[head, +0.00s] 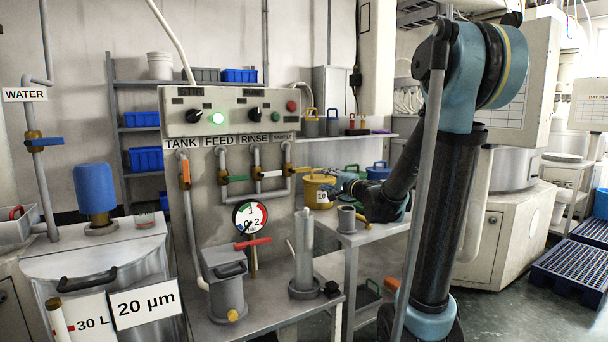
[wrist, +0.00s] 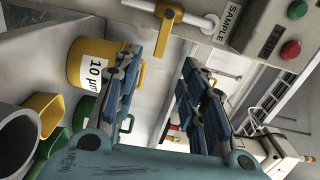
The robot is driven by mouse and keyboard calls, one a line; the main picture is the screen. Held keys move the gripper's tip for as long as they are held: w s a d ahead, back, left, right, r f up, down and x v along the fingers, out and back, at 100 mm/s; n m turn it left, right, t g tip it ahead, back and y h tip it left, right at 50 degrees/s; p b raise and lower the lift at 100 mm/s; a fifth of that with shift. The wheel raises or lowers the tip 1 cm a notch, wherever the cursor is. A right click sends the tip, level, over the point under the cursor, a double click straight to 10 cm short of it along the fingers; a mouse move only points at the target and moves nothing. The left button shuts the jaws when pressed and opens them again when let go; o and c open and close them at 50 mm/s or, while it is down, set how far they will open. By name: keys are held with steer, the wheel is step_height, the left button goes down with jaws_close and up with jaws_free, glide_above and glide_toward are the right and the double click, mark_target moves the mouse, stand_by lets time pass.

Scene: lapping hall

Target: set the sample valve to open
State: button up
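The sample valve (head: 287,169) is on the rightmost pipe of the panel, below the SAMPLE label. Its yellow handle (head: 304,168) sticks out to the right, across the vertical pipe. My gripper (head: 334,179) is right of and slightly below the handle in the head view. In the wrist view my gripper (wrist: 178,47) is open, its blue fingers wide apart with nothing held between them. Contact with the handle cannot be told.
Tank (head: 185,172), feed (head: 236,179) and rinse (head: 270,174) valves sit left on the panel. A yellow 10 µm pot (head: 317,194) is behind my gripper; a grey cup (head: 346,218) stands on the side table. A gauge (head: 250,217) is below the pipes.

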mark_target(305, 170)
steer(key=shift+m, duration=0.3)
steer(key=x, duration=1.7)
steer(key=shift+w+d+r, duration=0.1)
steer(key=shift+w+r, duration=0.1)
steer(key=shift+w, duration=0.35)
jaws_close()
